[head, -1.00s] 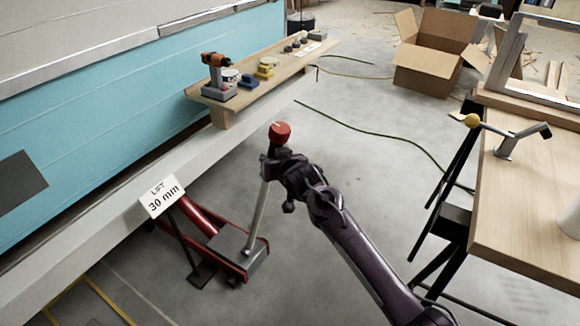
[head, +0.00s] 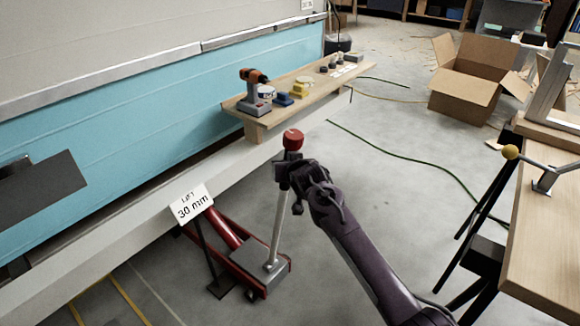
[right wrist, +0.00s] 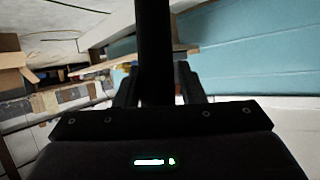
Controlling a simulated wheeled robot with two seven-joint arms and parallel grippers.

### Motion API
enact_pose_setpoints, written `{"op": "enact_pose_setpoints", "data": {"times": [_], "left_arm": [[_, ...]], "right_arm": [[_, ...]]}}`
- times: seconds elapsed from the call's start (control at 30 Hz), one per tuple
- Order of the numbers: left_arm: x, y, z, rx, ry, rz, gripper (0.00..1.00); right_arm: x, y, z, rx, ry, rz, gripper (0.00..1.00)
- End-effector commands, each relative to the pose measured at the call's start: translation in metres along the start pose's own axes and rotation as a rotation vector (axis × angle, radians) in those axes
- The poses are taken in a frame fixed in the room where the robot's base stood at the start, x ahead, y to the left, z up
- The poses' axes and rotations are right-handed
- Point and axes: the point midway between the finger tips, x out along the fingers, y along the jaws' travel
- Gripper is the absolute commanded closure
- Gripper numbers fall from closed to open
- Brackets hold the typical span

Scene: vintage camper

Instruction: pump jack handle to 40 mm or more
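The red jack (head: 235,250) stands on the floor beside the camper's pale sill. Its grey handle (head: 279,225) rises from the jack body, leans slightly right and ends in a red knob (head: 293,141). A white sign (head: 191,205) above the jack reads "LIFT 30 mm". My right gripper (head: 287,172) is at the upper handle, just below the knob. In the right wrist view, the dark handle grip (right wrist: 154,50) stands between the two fingers, which appear closed on its sides. My left gripper is not in view.
A wooden shelf (head: 330,85) with a drill (head: 254,90) and small items juts from the camper behind the handle. A workbench (head: 545,235) stands right of my arm, and an open cardboard box (head: 468,90) lies at the back. Open floor with a green cable lies between.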

Motion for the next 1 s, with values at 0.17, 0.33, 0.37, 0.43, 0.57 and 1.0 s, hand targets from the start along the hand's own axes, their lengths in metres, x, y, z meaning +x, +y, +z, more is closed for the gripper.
{"op": "enact_pose_setpoints", "data": {"times": [0.17,0.33,0.37,0.43,0.57,1.0], "left_arm": [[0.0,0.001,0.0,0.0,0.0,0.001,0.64],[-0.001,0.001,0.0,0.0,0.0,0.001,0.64],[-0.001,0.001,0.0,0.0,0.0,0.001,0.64],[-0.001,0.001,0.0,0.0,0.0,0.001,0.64],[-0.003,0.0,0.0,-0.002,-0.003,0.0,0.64],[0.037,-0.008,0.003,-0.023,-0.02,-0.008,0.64]], "right_arm": [[-0.002,-0.004,-0.006,-0.001,0.01,-0.007,0.48],[-0.001,-0.003,-0.005,0.001,0.008,-0.005,0.48],[-0.002,-0.003,-0.005,0.001,0.008,-0.004,0.48],[-0.003,-0.002,-0.005,0.002,0.007,-0.004,0.48],[-0.01,-0.002,-0.004,0.002,0.005,-0.003,0.48],[-0.066,-0.004,-0.002,0.0,0.0,-0.006,0.48]]}}
